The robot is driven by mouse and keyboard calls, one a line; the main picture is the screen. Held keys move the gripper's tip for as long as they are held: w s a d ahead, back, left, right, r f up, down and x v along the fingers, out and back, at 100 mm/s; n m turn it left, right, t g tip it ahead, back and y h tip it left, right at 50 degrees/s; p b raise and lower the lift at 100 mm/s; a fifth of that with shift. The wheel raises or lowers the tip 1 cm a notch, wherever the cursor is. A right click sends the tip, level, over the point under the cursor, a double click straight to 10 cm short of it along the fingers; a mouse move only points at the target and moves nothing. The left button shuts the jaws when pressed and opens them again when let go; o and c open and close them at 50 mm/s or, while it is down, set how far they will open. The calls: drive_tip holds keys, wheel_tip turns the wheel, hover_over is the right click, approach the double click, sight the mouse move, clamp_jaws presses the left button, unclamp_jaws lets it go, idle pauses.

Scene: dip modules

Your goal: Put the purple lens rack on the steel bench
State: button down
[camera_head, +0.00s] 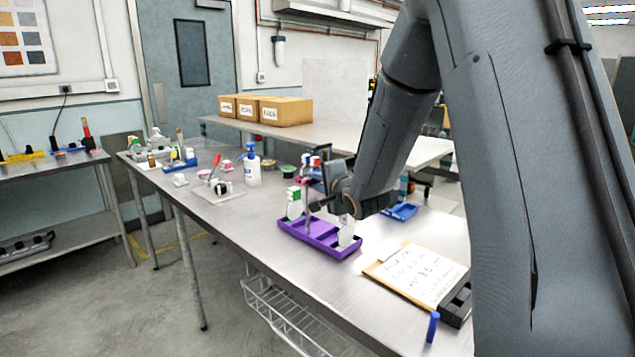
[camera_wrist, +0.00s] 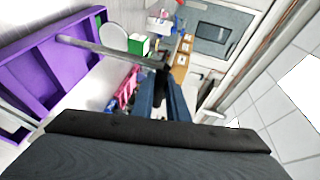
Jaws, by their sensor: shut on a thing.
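The purple lens rack (camera_head: 318,240) is at the middle of the steel bench (camera_head: 265,235), near its front edge. It is a long shallow tray with compartments, round pale lenses and an upright metal bar. In the wrist view the rack (camera_wrist: 35,65) fills the upper left, with the bar reaching from it to my gripper (camera_wrist: 163,75). My gripper (camera_head: 314,206) is above the rack and shut on its bar. I cannot tell whether the rack's underside touches the bench or is slightly above it. My wrist hides part of the rack's far side.
A blue tray (camera_head: 400,212) is behind my gripper. A white bottle (camera_head: 253,170) and small items stand to the left. Cardboard boxes (camera_head: 287,111) sit on a back table. Bare bench lies left of the rack.

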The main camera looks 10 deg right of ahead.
drive_tip(key=shift+f, duration=0.2)
drive_tip(key=c, duration=2.2)
unclamp_jaws()
drive_tip(key=shift+f, duration=0.15)
drive_tip(key=o, duration=0.5)
drive_tip(key=shift+c, duration=0.2)
drive_tip(key=shift+s+r, duration=0.1)
drive_tip(key=shift+r, duration=0.1)
drive_tip(key=b+v, duration=0.1)
drive_tip(key=v, duration=1)
drive_tip(key=shift+s+b, duration=0.3)
drive_tip(key=shift+s, duration=0.05)
drive_tip(key=shift+d, duration=0.1)
